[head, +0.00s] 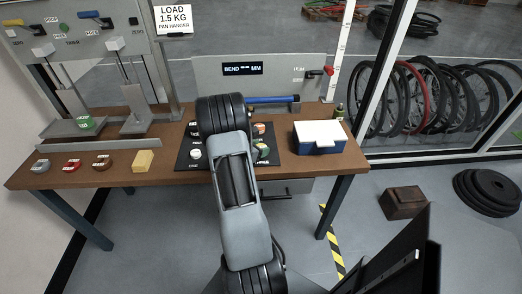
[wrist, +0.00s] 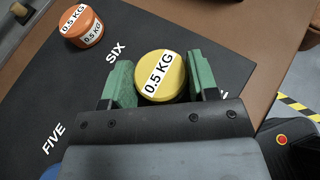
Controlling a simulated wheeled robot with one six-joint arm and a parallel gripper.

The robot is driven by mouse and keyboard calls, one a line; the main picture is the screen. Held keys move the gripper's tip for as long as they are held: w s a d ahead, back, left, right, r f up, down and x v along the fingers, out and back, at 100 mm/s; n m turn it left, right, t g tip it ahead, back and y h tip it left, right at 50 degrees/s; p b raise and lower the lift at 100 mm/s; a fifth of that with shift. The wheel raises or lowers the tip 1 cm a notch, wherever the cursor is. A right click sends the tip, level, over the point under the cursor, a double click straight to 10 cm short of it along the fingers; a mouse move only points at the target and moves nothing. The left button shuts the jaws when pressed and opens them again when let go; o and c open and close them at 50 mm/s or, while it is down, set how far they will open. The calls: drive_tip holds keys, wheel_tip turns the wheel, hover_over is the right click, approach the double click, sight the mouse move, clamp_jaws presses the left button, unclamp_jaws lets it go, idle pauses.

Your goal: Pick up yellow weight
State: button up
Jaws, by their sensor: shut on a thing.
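The yellow weight (wrist: 163,77) is a round disc with a white 0.5 KG label on top. In the wrist view it sits between the green jaws of my gripper (wrist: 162,82), which is shut on it. The black mat (wrist: 150,30) with printed number words lies beneath; I cannot tell whether the weight touches it. An orange weight (wrist: 82,27), also labelled 0.5 KG, stands on the mat at the upper left, apart from my gripper. In the head view my arm hides the yellow weight.
The mat lies on a wooden bench (head: 110,178). A blue box with a white lid (head: 319,137) stands to its right. A yellow block (head: 143,161) and several small weights line the bench's left front. A test rig (head: 90,70) stands at the back left.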

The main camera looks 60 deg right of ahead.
drive_tip(key=shift+r, duration=0.1)
drive_tip(key=shift+c, duration=0.7)
